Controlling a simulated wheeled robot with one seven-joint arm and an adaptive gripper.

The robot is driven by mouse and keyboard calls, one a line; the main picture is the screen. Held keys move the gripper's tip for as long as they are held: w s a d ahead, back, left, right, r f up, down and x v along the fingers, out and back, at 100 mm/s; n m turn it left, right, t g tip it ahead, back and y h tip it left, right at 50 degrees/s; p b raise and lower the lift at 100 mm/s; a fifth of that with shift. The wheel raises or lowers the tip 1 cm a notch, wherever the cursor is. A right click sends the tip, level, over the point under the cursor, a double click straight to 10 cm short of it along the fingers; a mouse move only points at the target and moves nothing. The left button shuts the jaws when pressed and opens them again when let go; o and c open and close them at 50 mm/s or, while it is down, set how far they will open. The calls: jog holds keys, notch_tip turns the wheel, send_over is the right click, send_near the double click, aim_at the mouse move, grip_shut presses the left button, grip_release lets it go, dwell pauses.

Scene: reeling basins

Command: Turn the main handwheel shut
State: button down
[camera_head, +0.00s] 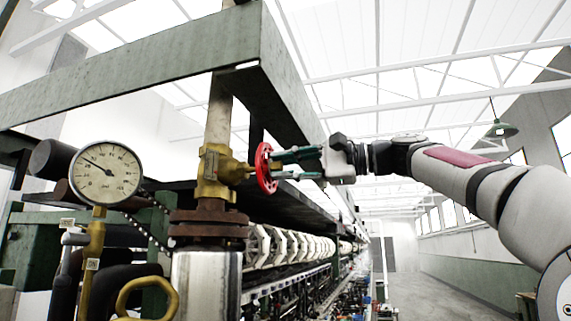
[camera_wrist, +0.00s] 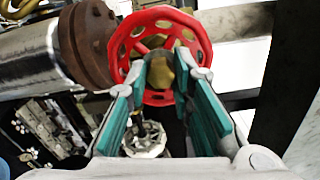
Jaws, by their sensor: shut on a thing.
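The red handwheel (camera_head: 266,168) sits on the right side of a brass valve body (camera_head: 214,172) on an upright pipe. My gripper (camera_head: 284,165) reaches in from the right, level with the wheel. In the wrist view the red handwheel (camera_wrist: 165,50) fills the top middle, with round holes in its face. My gripper's two green-padded fingers (camera_wrist: 172,82) reach the wheel's rim, with a gap between the pads. The fingers are closed on the wheel. The exact contact at the fingertips is partly hidden.
A pressure gauge (camera_head: 105,173) stands left of the valve, with a yellow ring-shaped handle (camera_head: 147,298) below. A green beam (camera_head: 150,75) runs overhead, close above my gripper. A row of pale reels (camera_head: 290,245) lies behind and below. The aisle floor (camera_head: 440,285) at right is open.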

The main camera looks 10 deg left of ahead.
jog(key=m, duration=0.8)
jog(key=shift+m, duration=0.4)
jog(key=c, duration=1.5)
grip_release()
grip_shut()
jog(key=shift+m, duration=1.4)
grip_release()
